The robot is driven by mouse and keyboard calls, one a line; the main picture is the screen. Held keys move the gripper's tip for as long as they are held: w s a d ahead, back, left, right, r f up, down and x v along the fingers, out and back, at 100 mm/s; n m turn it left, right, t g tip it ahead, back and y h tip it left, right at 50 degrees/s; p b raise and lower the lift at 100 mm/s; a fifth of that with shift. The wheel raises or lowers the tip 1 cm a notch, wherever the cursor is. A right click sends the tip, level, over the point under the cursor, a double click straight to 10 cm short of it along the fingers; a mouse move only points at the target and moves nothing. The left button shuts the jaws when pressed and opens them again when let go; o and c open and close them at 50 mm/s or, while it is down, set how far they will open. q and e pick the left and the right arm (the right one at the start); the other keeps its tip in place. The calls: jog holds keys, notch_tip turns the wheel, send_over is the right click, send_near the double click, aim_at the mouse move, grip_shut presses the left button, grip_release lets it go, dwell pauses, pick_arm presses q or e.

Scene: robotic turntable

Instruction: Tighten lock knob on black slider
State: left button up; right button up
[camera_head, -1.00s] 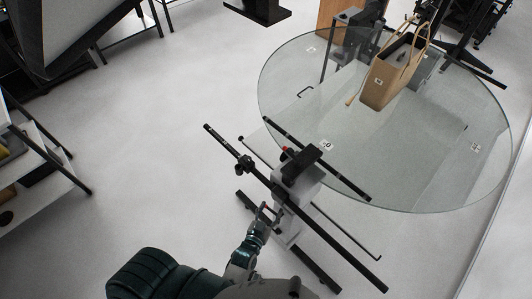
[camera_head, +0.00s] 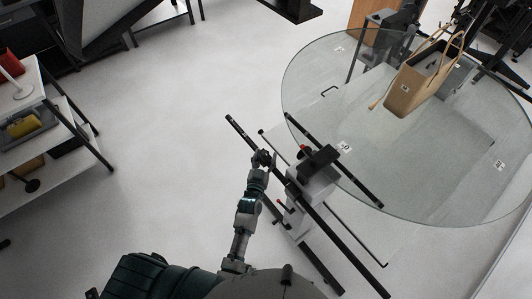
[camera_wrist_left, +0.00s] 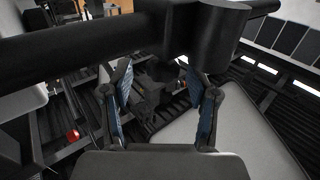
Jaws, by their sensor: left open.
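A long black rail (camera_head: 340,240) runs diagonally in front of the glass turntable. A small black clamp-like part, seemingly the black slider, sits on its upper left portion, now largely covered by my left gripper (camera_head: 264,158). In the left wrist view, a thick black bar (camera_wrist_left: 75,38) crosses the top, with a black cylindrical piece (camera_wrist_left: 220,35) on it, very close. My left gripper (camera_wrist_left: 160,78) is open beneath it, its fingers apart. Dark parts show between and beyond the fingers; I cannot tell whether any is the lock knob or is touched. My right gripper is out of view.
A grey carriage (camera_head: 309,186) with a black top block (camera_head: 320,158) stands mid-rail. The round glass turntable (camera_head: 440,185) carries a tan bag (camera_head: 420,80). Shelves (camera_head: 60,170) stand at left; the floor between is clear.

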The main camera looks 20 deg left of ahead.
pick_arm(q)
jog(key=shift+w+d, duration=0.1)
jog(key=shift+w, duration=0.65)
jog(key=shift+w+a, duration=0.1)
jog(key=shift+a, duration=0.25)
jog(key=shift+a, duration=0.1)
jog(key=c, duration=0.5)
grip_shut()
jog(key=shift+d, duration=0.2)
